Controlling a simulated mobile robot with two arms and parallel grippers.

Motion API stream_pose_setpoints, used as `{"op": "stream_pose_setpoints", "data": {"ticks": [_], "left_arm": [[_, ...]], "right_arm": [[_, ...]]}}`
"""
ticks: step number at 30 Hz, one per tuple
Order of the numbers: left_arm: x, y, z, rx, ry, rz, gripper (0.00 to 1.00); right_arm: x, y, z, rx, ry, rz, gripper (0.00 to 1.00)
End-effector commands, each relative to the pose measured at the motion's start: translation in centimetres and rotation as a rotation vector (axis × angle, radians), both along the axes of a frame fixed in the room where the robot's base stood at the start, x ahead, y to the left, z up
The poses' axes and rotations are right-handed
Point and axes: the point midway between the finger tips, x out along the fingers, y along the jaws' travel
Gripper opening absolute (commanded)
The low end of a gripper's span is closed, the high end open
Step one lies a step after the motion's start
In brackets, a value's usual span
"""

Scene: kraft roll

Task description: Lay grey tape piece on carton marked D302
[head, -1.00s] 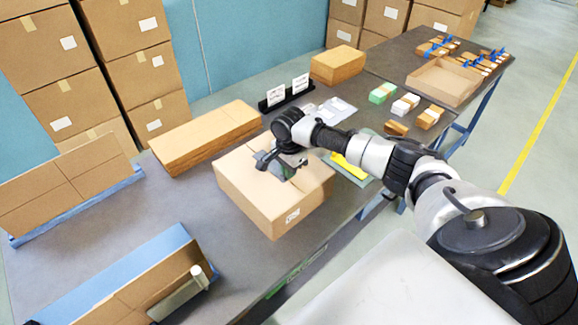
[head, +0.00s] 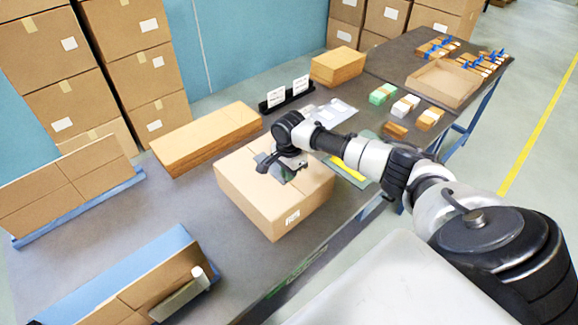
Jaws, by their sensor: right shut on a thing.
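A closed brown carton (head: 257,205) sits on the grey table with a small white label (head: 292,218) on its front side; the label is too small to read. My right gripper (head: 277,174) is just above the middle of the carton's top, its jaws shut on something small. A small grey patch (head: 261,158), perhaps the grey tape piece, shows at the jaws; the arm and fingers hide much of it. I cannot tell whether it touches the carton. My left gripper is not in view.
A long brown stack (head: 208,138) lies behind the carton. Flat cartons stand in blue holders at the left (head: 70,190) and front (head: 150,285). Banded bundles (head: 383,94) and an open tray (head: 443,82) are at the right. Bare table lies left of the carton.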

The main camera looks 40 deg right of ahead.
Motion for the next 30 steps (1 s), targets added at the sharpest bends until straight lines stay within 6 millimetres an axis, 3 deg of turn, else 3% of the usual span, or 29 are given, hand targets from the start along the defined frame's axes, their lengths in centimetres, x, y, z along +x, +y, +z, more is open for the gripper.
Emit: {"op": "stream_pose_setpoints", "data": {"ticks": [9, 10, 15, 21, 26, 30], "left_arm": [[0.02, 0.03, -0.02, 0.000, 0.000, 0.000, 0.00], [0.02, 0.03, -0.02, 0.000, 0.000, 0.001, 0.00], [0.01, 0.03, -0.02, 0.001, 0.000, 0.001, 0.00], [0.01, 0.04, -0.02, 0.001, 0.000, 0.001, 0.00], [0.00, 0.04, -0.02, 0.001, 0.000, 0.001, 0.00], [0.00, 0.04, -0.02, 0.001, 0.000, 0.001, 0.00]], "right_arm": [[0.01, 0.01, -0.02, 0.000, 0.000, 0.000, 0.00], [0.01, 0.01, -0.01, 0.000, 0.000, 0.000, 0.11], [0.01, 0.01, 0.00, 0.000, 0.000, 0.000, 0.37], [0.01, 0.01, 0.00, 0.000, 0.000, 0.000, 0.38], [0.01, 0.00, 0.00, 0.000, 0.000, 0.000, 0.62], [0.01, 0.00, 0.00, 0.000, 0.000, 0.000, 0.62]]}}
